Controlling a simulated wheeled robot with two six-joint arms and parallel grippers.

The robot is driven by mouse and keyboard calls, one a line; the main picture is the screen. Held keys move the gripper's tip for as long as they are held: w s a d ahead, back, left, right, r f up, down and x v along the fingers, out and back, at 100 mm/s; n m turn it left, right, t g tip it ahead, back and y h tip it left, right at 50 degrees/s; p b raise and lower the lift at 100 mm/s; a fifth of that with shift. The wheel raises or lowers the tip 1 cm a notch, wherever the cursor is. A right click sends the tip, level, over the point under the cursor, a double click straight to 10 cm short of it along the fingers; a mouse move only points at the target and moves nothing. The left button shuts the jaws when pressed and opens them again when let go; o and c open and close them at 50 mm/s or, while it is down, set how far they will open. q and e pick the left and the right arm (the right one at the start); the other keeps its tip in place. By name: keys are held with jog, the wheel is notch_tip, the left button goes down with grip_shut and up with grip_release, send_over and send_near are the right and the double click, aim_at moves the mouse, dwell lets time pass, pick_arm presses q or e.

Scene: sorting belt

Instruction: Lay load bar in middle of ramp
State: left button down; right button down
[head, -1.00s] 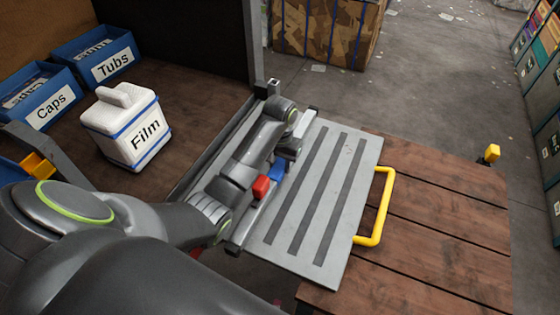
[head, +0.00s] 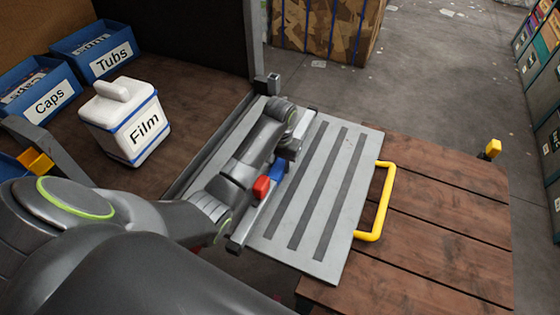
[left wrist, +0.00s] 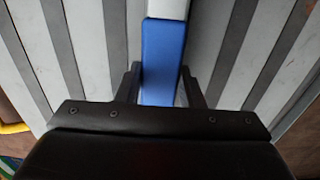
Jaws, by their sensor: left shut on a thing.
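The load bar is a long grey bar (head: 247,222) with a red part (head: 261,187) and a blue part (head: 278,171). It lies lengthwise over the left side of the grey ramp plate (head: 345,215), which has dark strips. I cannot tell whether the bar touches the plate. My left gripper (head: 284,159) is shut on the bar at its blue part. In the left wrist view the blue part (left wrist: 163,55) sits between the two dark fingers, with striped plate on both sides. My forearm hides some of the bar's upper half. My right gripper is not in view.
A yellow handle (head: 383,205) stands at the plate's right edge, beside wooden planks (head: 440,220). At the left, a white Film box (head: 125,118) and blue Caps (head: 38,98) and Tubs (head: 97,50) bins stand on a brown surface. The plate's striped middle is clear.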

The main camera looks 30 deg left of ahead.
pick_arm(q)
jog(key=shift+w+f, duration=0.1)
jog(key=shift+f, duration=0.25)
jog(key=c, duration=0.9)
grip_release()
jog(key=shift+o, duration=0.8)
jog(key=shift+s+f, duration=0.15)
jog(key=shift+s, duration=0.05)
jog(key=o, duration=0.5)
jog(key=shift+c, duration=0.2)
jog(key=shift+w, duration=0.1)
